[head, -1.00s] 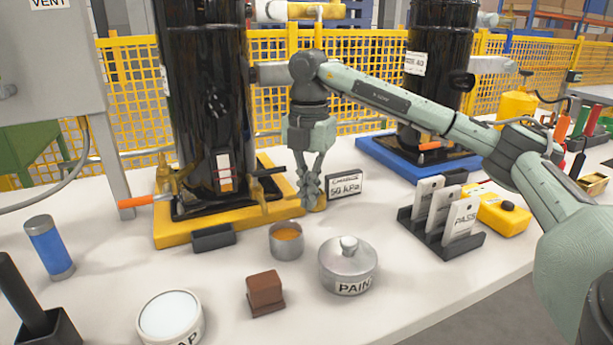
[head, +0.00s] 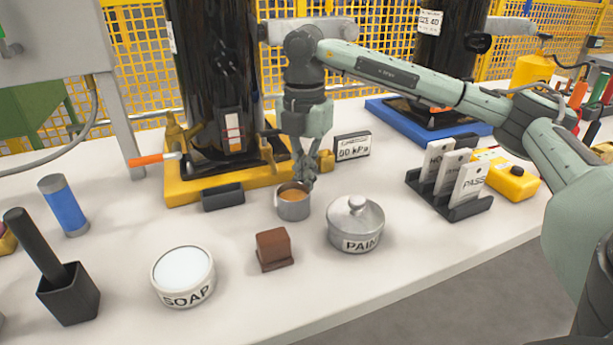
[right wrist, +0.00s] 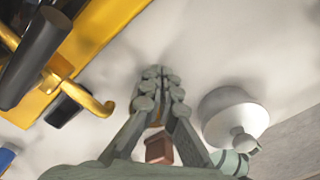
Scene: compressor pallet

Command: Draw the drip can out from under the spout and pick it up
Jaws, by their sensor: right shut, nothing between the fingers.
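The drip can (head: 293,206) is a small open metal can with orange-brown contents. It stands upright on the white table, in front of the yellow compressor base. My right gripper (head: 304,180) is shut and empty, pointing down at the can's far right rim; whether it touches is unclear. In the right wrist view my shut fingers (right wrist: 158,80) hide most of the can. My left gripper is out of view.
A SOAP tub (head: 183,276) is nearer. A pressure sign (head: 352,146) stands behind. The front right table is clear.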

